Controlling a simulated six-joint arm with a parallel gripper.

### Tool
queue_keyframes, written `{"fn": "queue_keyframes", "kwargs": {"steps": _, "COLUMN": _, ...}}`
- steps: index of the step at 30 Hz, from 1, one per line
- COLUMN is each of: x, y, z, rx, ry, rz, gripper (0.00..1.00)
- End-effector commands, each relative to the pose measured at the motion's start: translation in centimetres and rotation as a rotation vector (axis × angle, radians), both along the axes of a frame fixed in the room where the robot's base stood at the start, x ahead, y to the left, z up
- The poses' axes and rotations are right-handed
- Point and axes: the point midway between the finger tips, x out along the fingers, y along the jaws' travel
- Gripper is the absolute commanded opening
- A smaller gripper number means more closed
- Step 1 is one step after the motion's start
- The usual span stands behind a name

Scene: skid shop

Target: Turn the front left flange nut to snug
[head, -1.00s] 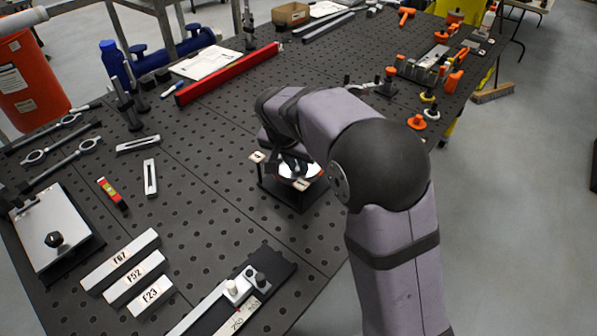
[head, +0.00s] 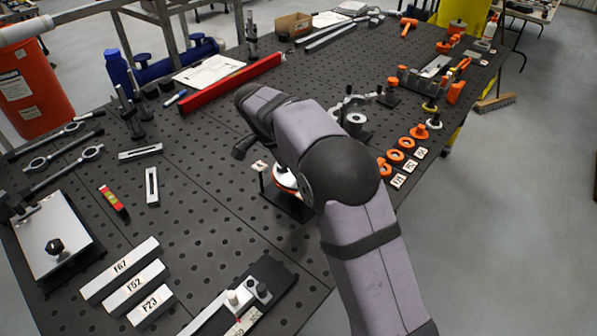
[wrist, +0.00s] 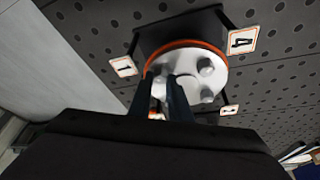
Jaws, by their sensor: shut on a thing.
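The flange (wrist: 188,65) is a pale round disc with an orange ring under its rim, on a dark stand. In the head view the flange (head: 284,178) is partly covered by my arm. Pale rounded nuts stand on its face, one at the right (wrist: 206,66) and one lower down (wrist: 207,96). My gripper (wrist: 163,85) reaches over the near left part of the flange, its two dark fingers shut on a pale flange nut (wrist: 160,84) between them. The fingers hide part of this nut. In the head view the fingertips are hidden behind my arm.
Number tags stand around the flange, 1 (wrist: 124,66) at the left and 4 (wrist: 242,41) at the right. Labelled bars (head: 120,270) and a clamp fixture (head: 245,300) lie nearer. Orange rings (head: 408,143) lie at the right. A red beam (head: 230,85) lies behind.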

Motion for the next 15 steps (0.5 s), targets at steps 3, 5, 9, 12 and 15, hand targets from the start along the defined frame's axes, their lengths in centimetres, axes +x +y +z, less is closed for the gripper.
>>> {"fn": "queue_keyframes", "kwargs": {"steps": 3, "x": 0.17, "y": 0.07, "z": 0.28, "rx": 0.002, "ry": -0.007, "rz": -0.012, "gripper": 0.0}}
{"fn": "queue_keyframes", "kwargs": {"steps": 5, "x": 0.18, "y": 0.07, "z": 0.29, "rx": 0.003, "ry": -0.008, "rz": -0.015, "gripper": 0.0}}
{"fn": "queue_keyframes", "kwargs": {"steps": 9, "x": 0.19, "y": 0.07, "z": 0.31, "rx": 0.003, "ry": -0.009, "rz": -0.017, "gripper": 0.0}}
{"fn": "queue_keyframes", "kwargs": {"steps": 12, "x": 0.21, "y": 0.08, "z": 0.32, "rx": 0.003, "ry": -0.009, "rz": -0.015, "gripper": 0.0}}
{"fn": "queue_keyframes", "kwargs": {"steps": 15, "x": 0.21, "y": 0.07, "z": 0.34, "rx": 0.003, "ry": -0.009, "rz": -0.015, "gripper": 0.22}}
